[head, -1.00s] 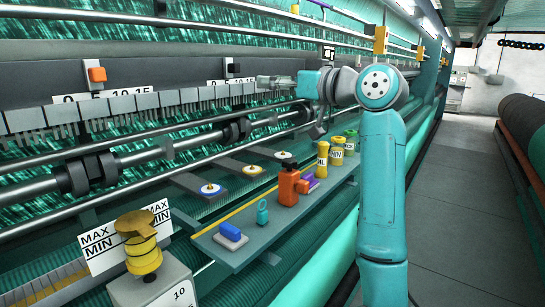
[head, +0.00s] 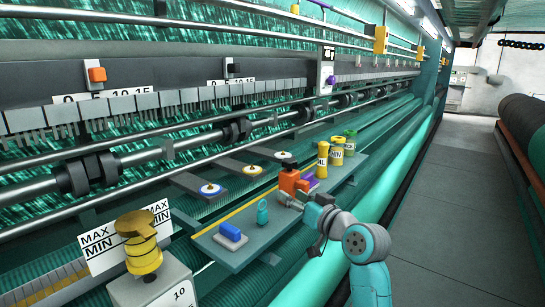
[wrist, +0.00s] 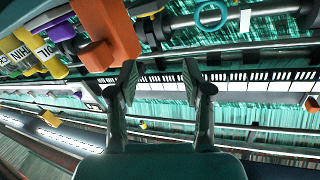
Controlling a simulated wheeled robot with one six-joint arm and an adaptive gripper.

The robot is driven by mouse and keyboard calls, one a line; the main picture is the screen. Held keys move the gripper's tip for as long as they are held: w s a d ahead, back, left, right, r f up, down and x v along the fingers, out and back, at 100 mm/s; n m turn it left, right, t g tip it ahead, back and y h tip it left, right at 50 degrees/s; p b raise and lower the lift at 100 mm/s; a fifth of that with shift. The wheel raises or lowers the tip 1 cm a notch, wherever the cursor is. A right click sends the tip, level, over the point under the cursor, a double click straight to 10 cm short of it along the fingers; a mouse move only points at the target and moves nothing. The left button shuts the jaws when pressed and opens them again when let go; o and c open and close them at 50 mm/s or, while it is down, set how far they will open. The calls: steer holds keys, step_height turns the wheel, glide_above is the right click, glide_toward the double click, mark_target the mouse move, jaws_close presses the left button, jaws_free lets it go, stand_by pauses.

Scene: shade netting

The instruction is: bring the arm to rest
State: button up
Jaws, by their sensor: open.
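My teal arm (head: 367,243) is bent low in the head view, over the front edge of the small shelf.
Behind runs the machine with rollers (head: 95,172). The grey aisle floor (head: 440,210) at right is clear.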

steer(key=s+d+f+m+h, duration=0.1)
steer(key=s+f, duration=0.1)
steer(key=f, duration=0.4)
steer(key=s+d+f+m+h, duration=0.1)
steer(key=s+d+f, duration=0.1)
steer(key=f, duration=0.4)
steer(key=s+d+f+m+t+h, duration=0.1)
steer(key=s+d+f+m+h, duration=0.15)
steer(key=s+f, duration=0.8)
steer(key=s+d+f+m+h, duration=0.1)
steer(key=s+d+f+h, duration=0.2)
steer(key=s+f, duration=0.75)
steer(key=s+d+r+h, duration=0.1)
steer(key=s+d+r, duration=0.1)
steer(key=s, duration=1.6)
steer(key=s+d+r+n+g+h, duration=0.1)
steer(key=s+d+r, duration=0.1)
steer(key=s, duration=1.7)
steer(key=shift+d, duration=0.2)
steer(key=shift+n+h, duration=0.25)
